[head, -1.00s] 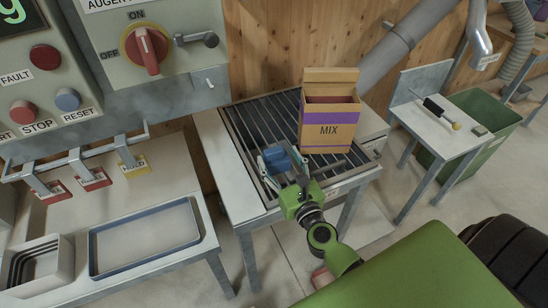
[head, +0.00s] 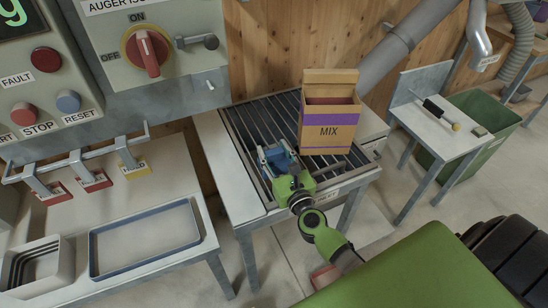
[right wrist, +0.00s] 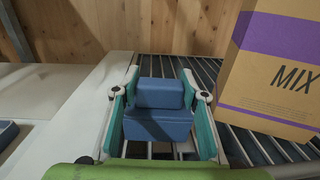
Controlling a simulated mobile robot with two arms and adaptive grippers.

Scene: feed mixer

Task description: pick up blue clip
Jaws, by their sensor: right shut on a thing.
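The blue clip (head: 275,155) is on the slatted grate, left of the MIX box. In the right wrist view the clip (right wrist: 158,112) shows as a blue stepped block between the two fingers. My right gripper (head: 278,158) comes in from the lower right over the grate. In the right wrist view its teal fingers (right wrist: 160,118) stand on both sides of the clip, shut on it. The wrist hides part of the clip's near side in the head view. My left gripper is not in view.
The open MIX box (head: 328,115) stands close to the right of the clip on the grate table (head: 215,165). A blue-rimmed tray (head: 145,240) lies on the left bench. A side table (head: 435,125) with a tool and a green bin (head: 490,115) are at the right.

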